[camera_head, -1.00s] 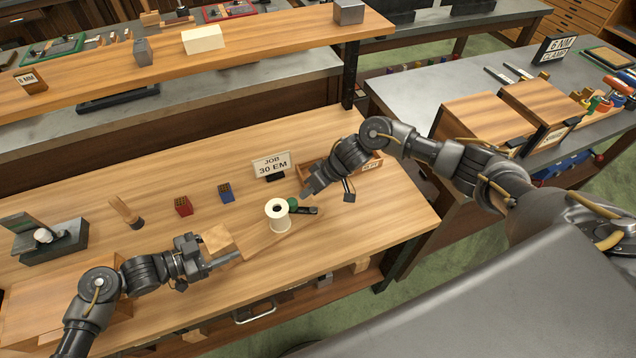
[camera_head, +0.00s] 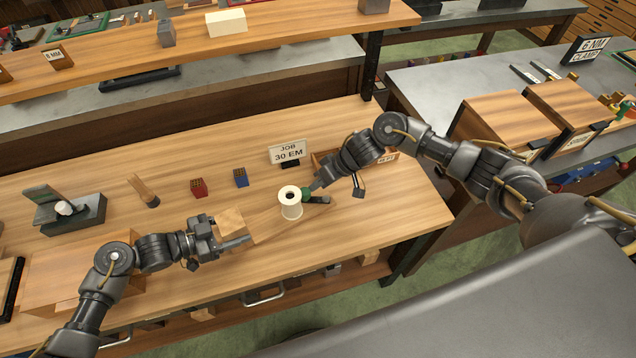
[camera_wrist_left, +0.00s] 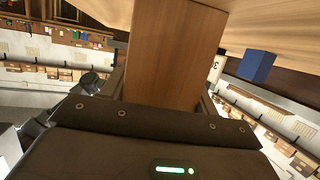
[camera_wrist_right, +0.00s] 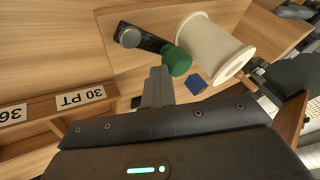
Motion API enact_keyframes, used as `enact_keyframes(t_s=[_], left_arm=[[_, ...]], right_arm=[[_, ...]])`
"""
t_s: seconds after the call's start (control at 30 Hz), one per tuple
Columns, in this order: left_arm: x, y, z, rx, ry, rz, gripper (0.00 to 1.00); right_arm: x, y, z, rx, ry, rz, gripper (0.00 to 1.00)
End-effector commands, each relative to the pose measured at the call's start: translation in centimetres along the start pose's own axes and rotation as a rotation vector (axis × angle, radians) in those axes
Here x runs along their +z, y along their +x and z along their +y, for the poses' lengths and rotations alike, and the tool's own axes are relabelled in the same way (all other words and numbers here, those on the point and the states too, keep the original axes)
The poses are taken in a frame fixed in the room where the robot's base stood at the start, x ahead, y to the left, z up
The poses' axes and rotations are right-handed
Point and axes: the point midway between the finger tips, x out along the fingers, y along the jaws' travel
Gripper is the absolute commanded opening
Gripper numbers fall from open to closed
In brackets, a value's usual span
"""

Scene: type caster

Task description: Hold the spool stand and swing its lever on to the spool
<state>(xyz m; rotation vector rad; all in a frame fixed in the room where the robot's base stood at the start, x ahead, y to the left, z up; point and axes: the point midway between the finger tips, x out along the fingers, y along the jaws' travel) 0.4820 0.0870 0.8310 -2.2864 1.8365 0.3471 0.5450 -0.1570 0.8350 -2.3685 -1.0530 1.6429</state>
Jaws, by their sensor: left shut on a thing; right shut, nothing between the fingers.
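The spool stand is a wooden board (camera_head: 277,224) with a raised block (camera_head: 230,220) at its left end. A cream spool (camera_head: 291,207) stands upright on it. A dark lever (camera_head: 318,200) with a green knob (camera_head: 306,193) lies right of the spool, and the knob is beside the spool's side. My left gripper (camera_head: 222,239) is shut on the block, which fills the left wrist view (camera_wrist_left: 172,55). My right gripper (camera_head: 314,187) is shut and empty, its tips right at the knob. In the right wrist view the tips (camera_wrist_right: 160,75) are beside the knob (camera_wrist_right: 176,60); contact is unclear.
A "JOB 30 EM" sign (camera_head: 288,154) and a wooden tray (camera_head: 325,158) stand behind the stand. Red (camera_head: 199,188) and blue (camera_head: 241,178) blocks lie back left. A wooden-handled tool (camera_head: 145,191) lies further left. The bench front is mostly clear.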

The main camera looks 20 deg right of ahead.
Motion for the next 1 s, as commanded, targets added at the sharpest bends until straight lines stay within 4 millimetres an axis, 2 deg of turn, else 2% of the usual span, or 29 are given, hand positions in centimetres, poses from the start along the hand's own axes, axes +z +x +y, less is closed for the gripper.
enact_keyframes(t_s=[0.13,0.27,0.4,0.6,0.8,1.0], left_arm=[[-0.2,0.3,0.2,0.004,0.001,0.005,0.36],[-0.2,0.2,0.1,0.003,0.001,0.005,0.36],[-0.1,0.2,0.1,0.002,0.001,0.004,0.36],[-0.1,0.1,0.1,0.002,0.001,0.003,0.36],[-0.1,0.1,0.1,0.001,0.001,0.003,0.36],[-0.1,0.1,0.0,0.001,0.001,0.002,0.36]], right_arm=[[-0.2,-0.6,1.2,-0.003,0.001,0.001,0.00],[-0.3,-1.9,3.8,0.004,0.006,0.002,0.00],[-0.5,-5.5,3.7,0.004,-0.002,0.004,0.00],[-0.5,-9.3,3.8,0.005,-0.001,0.002,0.00],[-0.5,-11.4,3.9,0.003,0.001,0.000,0.00],[-0.6,-11.8,3.9,0.004,0.001,0.001,0.00]])
